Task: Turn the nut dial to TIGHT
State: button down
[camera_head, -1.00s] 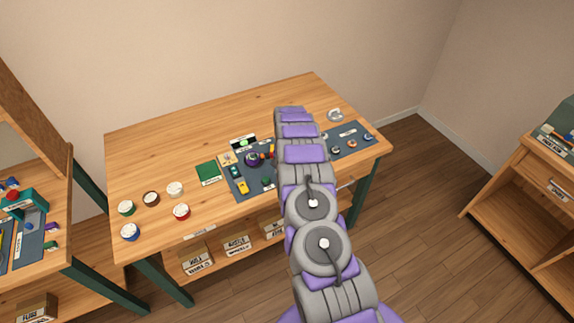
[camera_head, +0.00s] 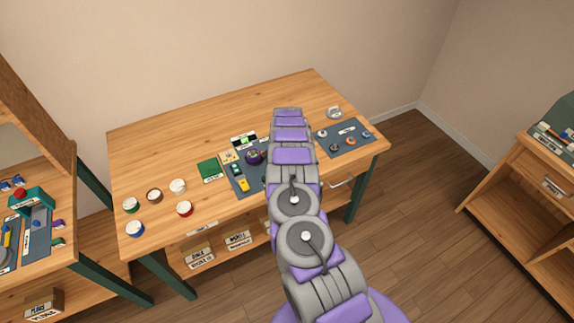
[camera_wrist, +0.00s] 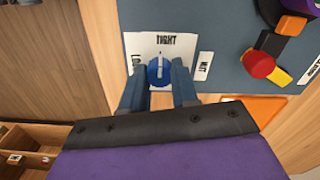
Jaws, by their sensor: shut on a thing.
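The nut dial (camera_wrist: 160,71) is a round blue knob with a pale pointer line, in the wrist view. It sits on a white plate (camera_wrist: 188,41) with TIGHT printed at the top, a partly hidden label starting "LO" on the left, and a NUT tag (camera_wrist: 204,66) on the right. The pointer line points up, roughly toward TIGHT. My gripper (camera_wrist: 158,66) has one blue-grey finger on each side of the knob and is shut on it. In the head view my arm hides the dial and the gripper.
In the wrist view a red knob (camera_wrist: 258,65) with black and orange parts lies right of the dial. Several round-topped pots stand at the table's left; the table's back is clear.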

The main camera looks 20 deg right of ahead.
jog(key=shift+w+r, duration=0.1)
jog(key=c, duration=0.9)
grip_release()
jog(key=shift+o, duration=0.2)
notch_tip(320, 180, up, 17)
jog(key=p, duration=0.1)
